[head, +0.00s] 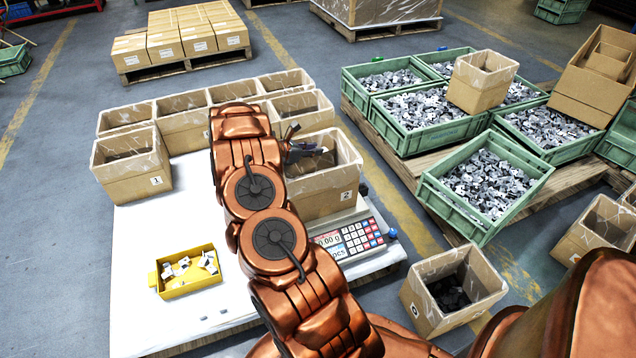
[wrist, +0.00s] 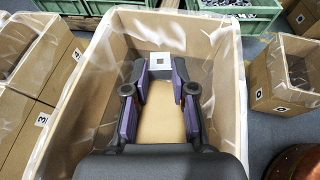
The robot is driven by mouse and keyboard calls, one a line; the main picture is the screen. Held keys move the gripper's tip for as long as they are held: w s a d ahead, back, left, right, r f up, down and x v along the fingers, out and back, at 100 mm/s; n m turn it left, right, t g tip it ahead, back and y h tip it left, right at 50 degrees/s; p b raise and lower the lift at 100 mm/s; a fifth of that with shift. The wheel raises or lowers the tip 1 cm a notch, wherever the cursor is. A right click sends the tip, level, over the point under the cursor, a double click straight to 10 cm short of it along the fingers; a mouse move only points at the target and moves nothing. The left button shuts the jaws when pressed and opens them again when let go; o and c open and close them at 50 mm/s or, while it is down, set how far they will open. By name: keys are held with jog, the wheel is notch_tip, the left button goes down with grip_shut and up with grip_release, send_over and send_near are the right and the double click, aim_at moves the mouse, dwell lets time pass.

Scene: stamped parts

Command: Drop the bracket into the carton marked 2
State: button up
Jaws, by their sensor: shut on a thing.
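The small light-grey bracket (wrist: 160,62) with a dark-edged square on its face sits between the fingertips of my gripper (wrist: 160,70) in the wrist view. My gripper is shut on it. In the head view my gripper (head: 305,153) is at this carton's opening, partly hidden by my arm. In the wrist view the walls of an open carton (wrist: 225,110) surround the gripper, with bare brown floor below. The bracket cannot be made out in the head view.
A carton marked 1 (head: 132,180) and several others line the table's back. A yellow tray (head: 190,285) of small parts lies at the front left. A carton marked 0 (head: 415,308) is on the right.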

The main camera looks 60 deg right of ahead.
jog(key=o, duration=0.9)
jog(key=v, duration=1.2)
dwell(0.4)
